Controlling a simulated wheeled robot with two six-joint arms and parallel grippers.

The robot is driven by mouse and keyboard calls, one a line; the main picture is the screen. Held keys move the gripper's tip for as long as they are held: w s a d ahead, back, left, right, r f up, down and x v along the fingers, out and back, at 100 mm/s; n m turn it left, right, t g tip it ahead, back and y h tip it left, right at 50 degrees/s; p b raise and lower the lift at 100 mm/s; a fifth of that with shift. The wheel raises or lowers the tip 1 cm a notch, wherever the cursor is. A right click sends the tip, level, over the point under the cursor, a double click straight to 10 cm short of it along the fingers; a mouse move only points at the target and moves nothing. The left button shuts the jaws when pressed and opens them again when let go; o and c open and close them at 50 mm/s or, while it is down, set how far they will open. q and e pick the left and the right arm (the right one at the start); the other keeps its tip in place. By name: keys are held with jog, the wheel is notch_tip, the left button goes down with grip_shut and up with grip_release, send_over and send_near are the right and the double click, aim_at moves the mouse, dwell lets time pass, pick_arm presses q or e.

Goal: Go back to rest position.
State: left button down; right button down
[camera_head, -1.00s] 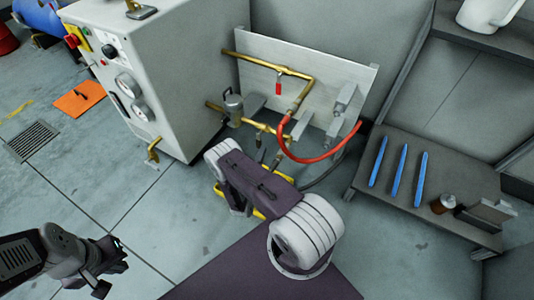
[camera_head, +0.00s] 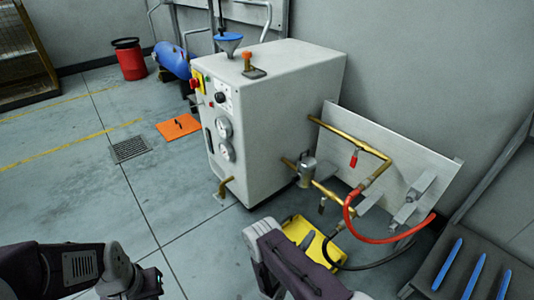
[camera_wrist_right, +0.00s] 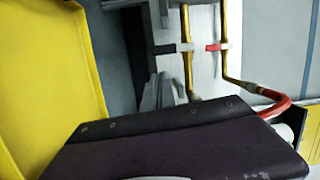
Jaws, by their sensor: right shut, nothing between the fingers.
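My right arm (camera_head: 300,265) comes in from the bottom of the head view, purple-grey with white joints. My right gripper (camera_head: 264,280) is mostly hidden under that arm; it is shut and empty. A purple-grey link of mine crosses the bottom of the right wrist view. My left arm (camera_head: 75,268) comes in from the left at the bottom; its end, with a small green light, is dark and low, and its jaws cannot be made out.
A grey machine cabinet (camera_head: 280,100) stands ahead. A panel (camera_head: 400,165) with brass pipes and a red hose (camera_head: 375,238) is right of it. A yellow tray (camera_head: 292,221) lies by my right arm. A shelf with blue bars (camera_head: 475,275) is at right.

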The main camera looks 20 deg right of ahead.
jog(key=w+r+m+h+p, duration=0.1)
jog(key=w+r+m+p, duration=0.4)
jog(key=r, duration=0.6)
jog(key=s+d+r+m+g+h+p, duration=0.1)
jog(key=d+r+m+g+p, duration=0.2)
jog(key=r, duration=0.7)
jog(key=s+d+r+m+g+h, duration=0.1)
jog(key=s+d+r+m+g, duration=0.2)
jog(key=r, duration=0.8)
jog(key=s+a+r+m+g+y+p, duration=0.25)
jog(key=s+m+y, duration=0.25)
jog(key=s+m, duration=0.3)
jog(key=s+a+r+m+g+y+p, duration=0.25)
jog(key=s+m+g+y, duration=0.2)
jog(key=s+m, duration=0.4)
jog(key=w+a+f+m+t+y, duration=0.1)
jog(key=a+f+m+t+y, duration=0.2)
jog(key=a+m, duration=0.5)
jog(key=w+a+f+m+t+y, duration=0.1)
jog(key=a+f+m+y, duration=0.3)
jog(key=a+m, duration=0.45)
notch_tip(320, 180, up, 40)
jog(key=y+p, duration=0.1)
jog(key=p, duration=3.6)
jog(key=shift+d+f+p, duration=0.2)
jog(key=shift+f+p, duration=0.05)
jog(key=shift+p, duration=0.1)
